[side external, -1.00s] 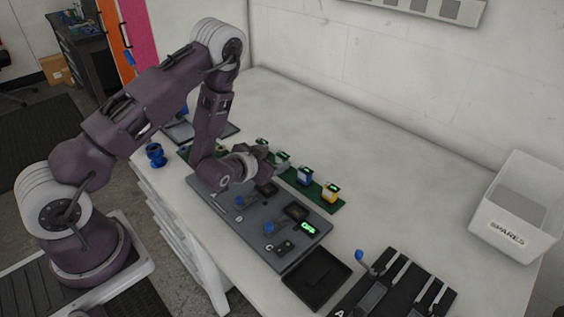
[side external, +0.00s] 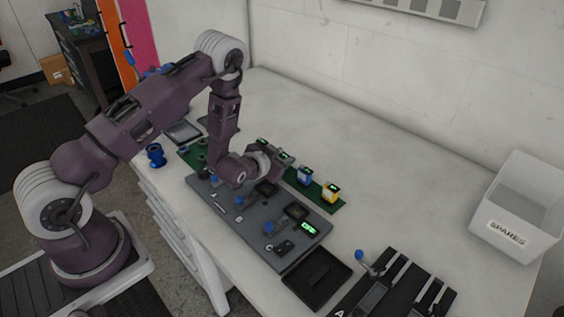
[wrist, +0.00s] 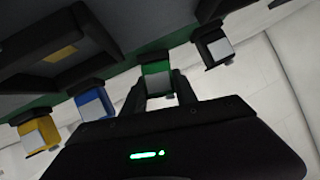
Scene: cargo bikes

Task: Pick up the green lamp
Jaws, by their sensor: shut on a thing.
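The green lamp (wrist: 155,72) is a small block with a green body and a grey-white face. In the wrist view it sits between the two fingers of my gripper (wrist: 160,92), which is shut on it. It lines up with the row of lamps, and I cannot tell whether it is clear of the strip under it. In the side view my gripper (side external: 279,168) is low over the far edge of the grey panel, and the arm hides most of the green lamp there.
A blue lamp (side external: 304,176) and a yellow lamp (side external: 331,192) stand on the green strip (side external: 311,195). A black-and-white lamp (wrist: 214,46) is on the other side in the wrist view. The grey panel (side external: 252,236) has blue knobs. A black tray (side external: 318,278) and white SPARES bin (side external: 514,215) lie right.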

